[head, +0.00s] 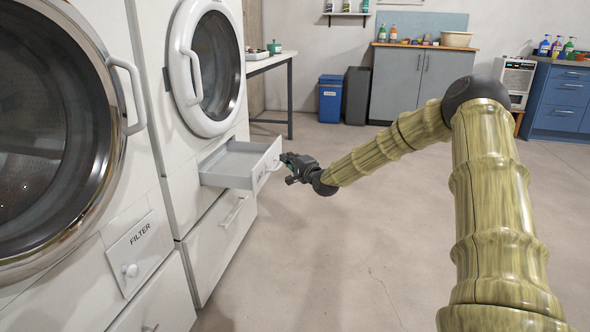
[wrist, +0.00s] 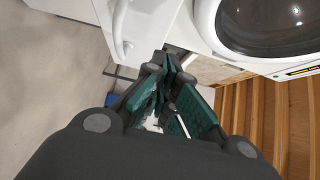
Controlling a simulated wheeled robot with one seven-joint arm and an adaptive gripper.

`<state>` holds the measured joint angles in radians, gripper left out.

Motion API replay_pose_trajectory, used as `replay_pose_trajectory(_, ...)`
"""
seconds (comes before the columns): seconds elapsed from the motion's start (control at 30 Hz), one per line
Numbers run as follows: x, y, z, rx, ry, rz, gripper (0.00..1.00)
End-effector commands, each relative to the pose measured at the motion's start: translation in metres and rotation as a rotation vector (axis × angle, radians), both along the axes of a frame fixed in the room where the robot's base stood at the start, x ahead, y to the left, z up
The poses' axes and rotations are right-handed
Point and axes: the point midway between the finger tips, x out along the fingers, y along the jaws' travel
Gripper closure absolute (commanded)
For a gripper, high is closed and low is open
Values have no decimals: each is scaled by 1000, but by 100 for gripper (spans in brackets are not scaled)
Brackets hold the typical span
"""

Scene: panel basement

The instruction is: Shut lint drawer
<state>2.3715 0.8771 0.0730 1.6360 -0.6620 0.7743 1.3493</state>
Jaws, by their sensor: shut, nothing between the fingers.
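The lint drawer (head: 226,181) is a shallow light-grey drawer standing open, pulled out from the white machine below its round door. Its front panel carries a small handle and lettering too small to read. My gripper (head: 285,158) is shut and empty, at the right side of the drawer front and close to it. I cannot tell whether they touch. In the wrist view, the teal-padded fingers of my gripper (wrist: 170,68) come together and hide most of the drawer.
Another closed drawer (head: 215,245) with a bar handle lies below. A front-loading machine with a FILTER panel (head: 140,255) stands at the left. A dark-legged table (head: 290,98), blue bin (head: 331,105) and grey cabinets (head: 410,80) are behind. The floor (head: 350,260) is clear.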

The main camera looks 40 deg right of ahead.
Motion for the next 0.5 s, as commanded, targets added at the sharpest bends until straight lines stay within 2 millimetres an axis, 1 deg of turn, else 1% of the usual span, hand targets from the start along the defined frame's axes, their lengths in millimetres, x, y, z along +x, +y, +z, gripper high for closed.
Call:
replay_pose_trajectory(0.03, 9, 0, -4, -3, -1, 0, 100)
replay_pose_trajectory(0.1, 19, 2, -4, -2, -1, 2, 100)
replay_pose_trajectory(0.3, 34, 16, -2, 0, 0, 1, 100)
replay_pose_trajectory(0.5, 43, 24, -1, 0, 0, 0, 100)
